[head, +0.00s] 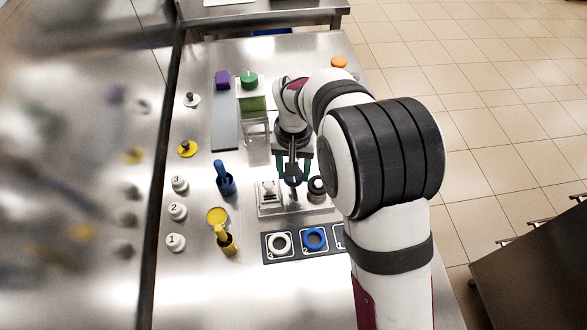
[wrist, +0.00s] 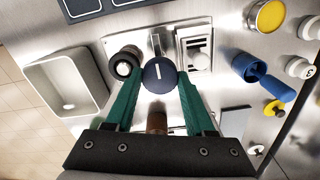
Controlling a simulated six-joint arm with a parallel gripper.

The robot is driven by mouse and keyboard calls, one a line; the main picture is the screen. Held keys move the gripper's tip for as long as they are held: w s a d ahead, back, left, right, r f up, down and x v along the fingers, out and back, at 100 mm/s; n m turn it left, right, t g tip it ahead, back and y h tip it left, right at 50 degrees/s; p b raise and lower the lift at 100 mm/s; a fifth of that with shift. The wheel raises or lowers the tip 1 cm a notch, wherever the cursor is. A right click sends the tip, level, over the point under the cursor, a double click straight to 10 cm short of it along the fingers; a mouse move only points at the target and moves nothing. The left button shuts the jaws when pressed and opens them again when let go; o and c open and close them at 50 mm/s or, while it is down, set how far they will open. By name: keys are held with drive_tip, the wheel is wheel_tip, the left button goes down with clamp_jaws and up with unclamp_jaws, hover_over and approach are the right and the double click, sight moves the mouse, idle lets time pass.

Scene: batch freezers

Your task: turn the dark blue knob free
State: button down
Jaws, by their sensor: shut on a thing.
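The dark blue knob (wrist: 158,75) is round, with a white line on its face, and sits in the middle of the wrist view. It is on a metal panel (wrist: 150,103) between a black round knob (wrist: 124,64) and a white slotted switch plate (wrist: 196,45). My gripper (wrist: 160,82) has one green finger on each side of the dark blue knob and is shut on it. In the head view my gripper (head: 294,172) is over the panel, and the knob is hard to make out between the fingers.
Blue (head: 225,180) and yellow (head: 227,241) handled pieces and numbered white caps (head: 177,211) stand left. A pale bin (wrist: 66,82) is beside the panel.

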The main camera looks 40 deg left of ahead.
drive_tip(key=shift+c, duration=1.3)
unclamp_jaws()
drive_tip(key=shift+r, duration=0.1)
wheel_tip(320, 180, up, 16)
drive_tip(key=shift+f, duration=0.2)
